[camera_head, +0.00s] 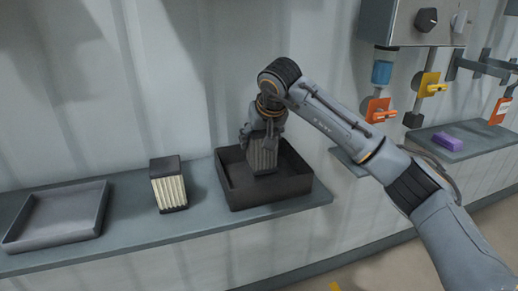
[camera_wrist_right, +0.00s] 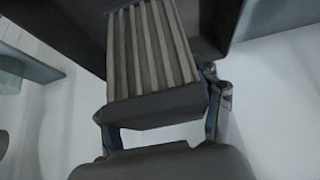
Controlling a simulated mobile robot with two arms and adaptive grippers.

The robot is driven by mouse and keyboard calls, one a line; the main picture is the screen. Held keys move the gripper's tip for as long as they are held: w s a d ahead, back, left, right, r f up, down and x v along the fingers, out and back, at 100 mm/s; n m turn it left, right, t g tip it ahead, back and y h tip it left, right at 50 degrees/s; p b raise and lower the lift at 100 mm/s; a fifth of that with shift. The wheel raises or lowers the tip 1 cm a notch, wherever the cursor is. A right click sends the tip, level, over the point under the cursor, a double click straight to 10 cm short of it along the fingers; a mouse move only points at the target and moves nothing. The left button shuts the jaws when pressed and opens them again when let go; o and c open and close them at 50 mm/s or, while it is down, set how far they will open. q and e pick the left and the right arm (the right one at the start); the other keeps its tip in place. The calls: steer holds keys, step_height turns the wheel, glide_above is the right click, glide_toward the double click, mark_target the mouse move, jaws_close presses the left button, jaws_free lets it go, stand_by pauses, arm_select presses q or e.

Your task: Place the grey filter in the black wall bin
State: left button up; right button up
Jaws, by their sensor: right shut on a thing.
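The grey filter (camera_head: 262,155) is a pleated block with a dark frame. My right gripper (camera_head: 261,138) is shut on it from above and holds it inside the black bin (camera_head: 272,192) on the wall shelf. In the right wrist view the filter's pleats (camera_wrist_right: 150,50) fill the upper middle, between the fingers of my right gripper (camera_wrist_right: 160,115). Bin walls (camera_wrist_right: 270,18) show around it there. Whether the filter touches the bin floor I cannot tell. My left gripper is not in view.
A second filter, cream with black ends (camera_head: 168,185), stands on the shelf (camera_head: 130,235) left of the bin. A shallow grey tray (camera_head: 57,218) is at the far left. To the right are a control box (camera_head: 415,22), coloured valves and a purple block (camera_head: 447,141) on another shelf.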

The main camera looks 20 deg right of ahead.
steer(key=shift+w+f, duration=0.2)
steer(key=shift+w, duration=0.05)
steer(key=f, duration=0.1)
steer(key=f+p, duration=0.1)
steer(key=f, duration=0.1)
steer(key=shift+w+f, duration=0.1)
steer(key=shift+w, duration=0.2)
steer(key=shift+d+f, duration=0.1)
steer(key=shift+f, duration=0.25)
steer(key=shift+f, duration=0.1)
steer(key=o, duration=1.6)
steer(key=shift+o, duration=0.2)
